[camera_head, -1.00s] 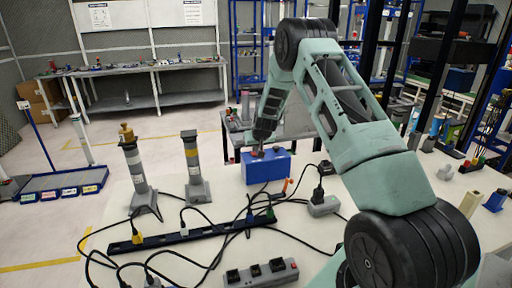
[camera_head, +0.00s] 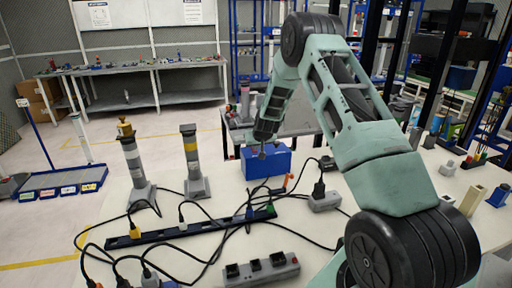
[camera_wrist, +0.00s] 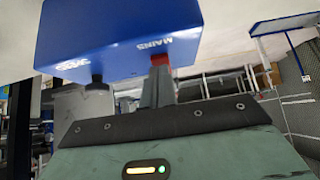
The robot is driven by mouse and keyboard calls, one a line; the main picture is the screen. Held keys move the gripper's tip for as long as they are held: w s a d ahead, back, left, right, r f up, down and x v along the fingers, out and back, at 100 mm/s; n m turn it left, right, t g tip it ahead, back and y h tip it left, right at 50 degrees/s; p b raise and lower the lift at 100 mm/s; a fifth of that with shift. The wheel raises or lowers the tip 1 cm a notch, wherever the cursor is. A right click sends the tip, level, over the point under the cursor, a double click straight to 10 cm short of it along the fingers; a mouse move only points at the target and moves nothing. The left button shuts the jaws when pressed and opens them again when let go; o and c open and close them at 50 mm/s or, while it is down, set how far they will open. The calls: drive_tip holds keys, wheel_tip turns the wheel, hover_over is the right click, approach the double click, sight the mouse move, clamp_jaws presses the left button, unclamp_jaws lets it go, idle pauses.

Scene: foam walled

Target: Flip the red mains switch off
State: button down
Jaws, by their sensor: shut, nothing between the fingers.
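A blue box (camera_head: 275,163) stands on the white table. In the wrist view the blue box (camera_wrist: 115,35) fills the upper left, with an upside-down "MAINS" label. The red switch (camera_wrist: 160,59) shows as a small red patch below that label; its exact position is partly hidden by my gripper. My gripper (camera_wrist: 159,78) is shut and empty, with its grey fingertips right at the red patch; I cannot tell if they touch. A dark knob (camera_wrist: 97,82) sits under the second, blurred label. In the head view my gripper (camera_head: 262,152) is at the box's front.
Black cables and a long dark power strip (camera_head: 185,234) lie in front of the box. A grey socket block (camera_head: 262,270) is at the front edge and a grey adapter (camera_head: 324,201) right of the box. Two upright posts (camera_head: 193,162) (camera_head: 134,165) stand to the left.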

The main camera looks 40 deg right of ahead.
drive_tip(key=shift+r+p, duration=0.35)
drive_tip(key=shift+r, duration=0.45)
drive_tip(key=shift+r+p, duration=0.3)
drive_tip(key=shift+r, duration=0.2)
wheel_tip(320, 180, up, 3)
drive_tip(key=shift+s+a+r+p, duration=0.1)
drive_tip(key=shift+s+r+p, duration=0.1)
drive_tip(key=shift+p, duration=0.75)
drive_tip(key=s+a+r+b, duration=0.3)
drive_tip(key=s+r, duration=0.2)
drive_tip(key=s, duration=0.2)
drive_tip(key=shift+s+a+r, duration=0.25)
drive_tip(key=shift+a, duration=0.05)
